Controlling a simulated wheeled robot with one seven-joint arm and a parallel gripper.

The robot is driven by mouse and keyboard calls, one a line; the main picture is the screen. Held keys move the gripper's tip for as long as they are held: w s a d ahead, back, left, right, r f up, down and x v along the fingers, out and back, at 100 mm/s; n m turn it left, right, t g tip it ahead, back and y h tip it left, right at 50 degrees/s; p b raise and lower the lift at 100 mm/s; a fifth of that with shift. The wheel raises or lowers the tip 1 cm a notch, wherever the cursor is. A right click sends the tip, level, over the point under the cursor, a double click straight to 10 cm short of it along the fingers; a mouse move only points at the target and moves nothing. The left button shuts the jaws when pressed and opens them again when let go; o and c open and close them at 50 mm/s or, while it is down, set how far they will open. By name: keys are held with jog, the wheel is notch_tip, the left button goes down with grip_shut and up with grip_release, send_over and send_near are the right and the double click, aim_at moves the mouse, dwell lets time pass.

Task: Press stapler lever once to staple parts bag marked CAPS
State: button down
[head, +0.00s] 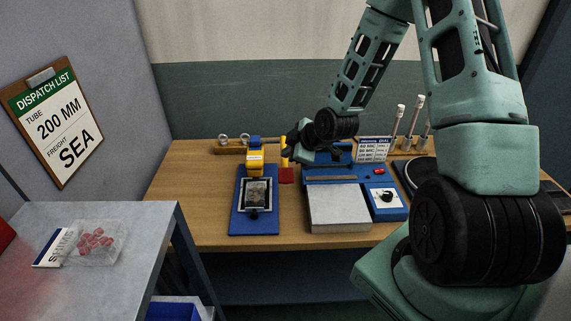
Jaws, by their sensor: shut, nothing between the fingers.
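A clear bag of red pieces (97,240) lies flat on the grey side table at the lower left. Its white header card (55,248) carries dark lettering, too small and slanted to read surely. On the wooden bench stands a blue-based device with a yellow head (255,163), which looks like the stapler. A dark framed plate (257,195) is on its base. A yellow upright piece (284,148) and a red block (286,175) show just right of the head. My gripper (291,143) is shut and empty above the bench, close beside the yellow piece; contact cannot be told.
A blue machine with a dial (384,196) and a grey block front (338,207) stands right of the stapler. A small sign (373,149) is behind it. A dispatch clipboard (55,118) hangs at left. The bench front left (190,215) is clear.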

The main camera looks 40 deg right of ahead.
jog(key=shift+r+p, duration=0.9)
jog(key=shift+r, duration=0.7)
jog(key=shift+f, duration=0.1)
jog(key=s+a+r+g+b, duration=0.1)
jog(key=s+a+g+b, duration=0.3)
jog(key=a, duration=0.6)
jog(key=s+a+g+b, duration=0.1)
jog(key=s+a+b, duration=0.1)
jog(key=s+a, duration=0.55)
jog(key=s+a+r+m+g+b, duration=0.1)
jog(key=s+a, duration=0.3)
jog(key=s, duration=0.5)
jog(key=s+a+r+m+g+b, duration=0.1)
jog(key=s+a+g+b, duration=0.1)
jog(key=s+a, duration=0.3)
jog(key=s+b, duration=0.1)
jog(key=s, duration=0.3)
jog(key=shift+m+g+h, duration=0.3)
jog(key=shift+h, duration=0.1)
jog(key=shift+r, duration=0.1)
